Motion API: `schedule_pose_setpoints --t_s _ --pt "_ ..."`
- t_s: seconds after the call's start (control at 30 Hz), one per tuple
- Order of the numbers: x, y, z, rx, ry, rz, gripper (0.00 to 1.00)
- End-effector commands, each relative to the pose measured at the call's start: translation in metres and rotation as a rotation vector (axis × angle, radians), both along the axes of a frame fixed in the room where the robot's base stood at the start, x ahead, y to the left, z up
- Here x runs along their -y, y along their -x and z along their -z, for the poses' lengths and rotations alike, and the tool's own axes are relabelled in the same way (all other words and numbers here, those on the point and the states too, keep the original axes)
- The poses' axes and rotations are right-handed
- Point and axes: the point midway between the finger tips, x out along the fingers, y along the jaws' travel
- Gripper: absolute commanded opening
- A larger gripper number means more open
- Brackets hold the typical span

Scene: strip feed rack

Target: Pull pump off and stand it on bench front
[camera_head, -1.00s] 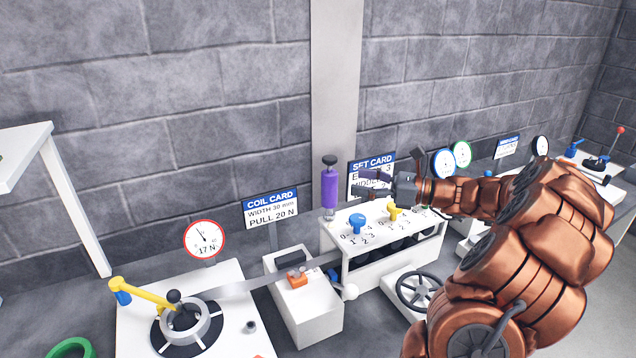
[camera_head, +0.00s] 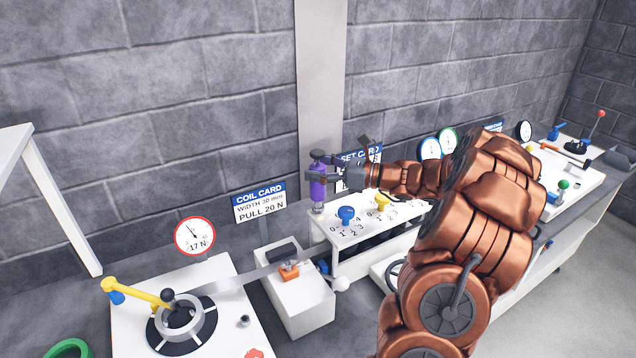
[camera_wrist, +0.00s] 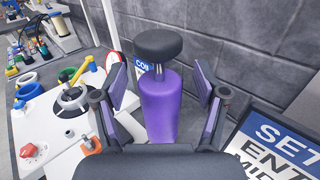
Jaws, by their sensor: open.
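The pump is a purple cylinder with a black knob on a thin metal rod. In the head view the pump (camera_head: 317,186) stands upright at the back left corner of the white feed box (camera_head: 365,222). My gripper (camera_head: 330,174) reaches it from the right, with its fingers around the pump's upper part. In the wrist view the purple pump (camera_wrist: 160,105) stands between the two open fingers of my gripper (camera_wrist: 163,100). Gaps show on both sides of it. The pump's foot is hidden in the wrist view.
A coil card (camera_head: 260,203) stands left of the pump, and a set card (camera_head: 372,157) stands close behind my gripper. Blue (camera_head: 346,214) and yellow (camera_head: 381,201) knobs rise from the box top. A white block (camera_head: 297,300) with an orange clip carries the metal strip.

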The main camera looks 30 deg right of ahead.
Motion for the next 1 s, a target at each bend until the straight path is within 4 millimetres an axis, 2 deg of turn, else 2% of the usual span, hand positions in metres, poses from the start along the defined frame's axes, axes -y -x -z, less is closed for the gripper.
schedule_pose_setpoints --t_s 0.17,0.83,1.0 --pt "-0.0001 0.0 -0.0001 0.001 0.0 -0.001 0.7" --pt "-0.0001 0.0002 -0.0004 0.001 0.0 -0.001 0.0" --pt "-0.0001 0.0002 -0.0004 0.001 0.0 -0.001 0.0"
